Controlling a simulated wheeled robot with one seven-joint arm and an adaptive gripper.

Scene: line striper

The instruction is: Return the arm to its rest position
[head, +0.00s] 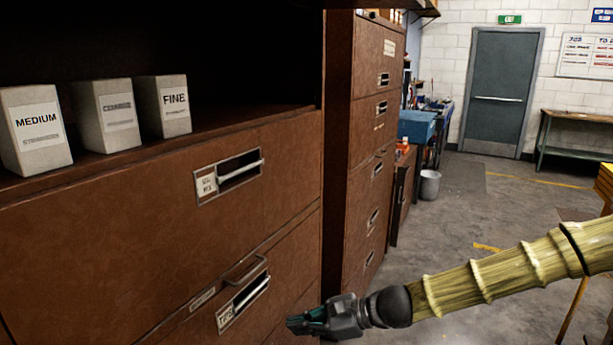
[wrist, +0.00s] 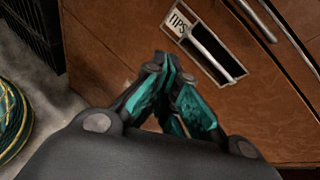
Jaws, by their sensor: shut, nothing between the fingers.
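My gripper (head: 302,321) is at the end of my outstretched arm, low in the head view, in front of a brown drawer cabinet (head: 120,235). Its fingers are together with nothing between them. In the wrist view the closed teal fingertips (wrist: 168,62) point towards a drawer front (wrist: 110,35). The drawer labelled TIPS (head: 226,317) is just left of and above the fingertips in the head view. Its label (wrist: 179,22) and silver handle (wrist: 212,50) also show in the wrist view. I see no object held.
Boxes marked MEDIUM (head: 37,130) and FINE (head: 164,106) stand with a third on the cabinet's shelf. A taller drawer cabinet (head: 366,150) stands beyond. Open floor (head: 450,225) lies to the right, with a yellow table edge (head: 605,185).

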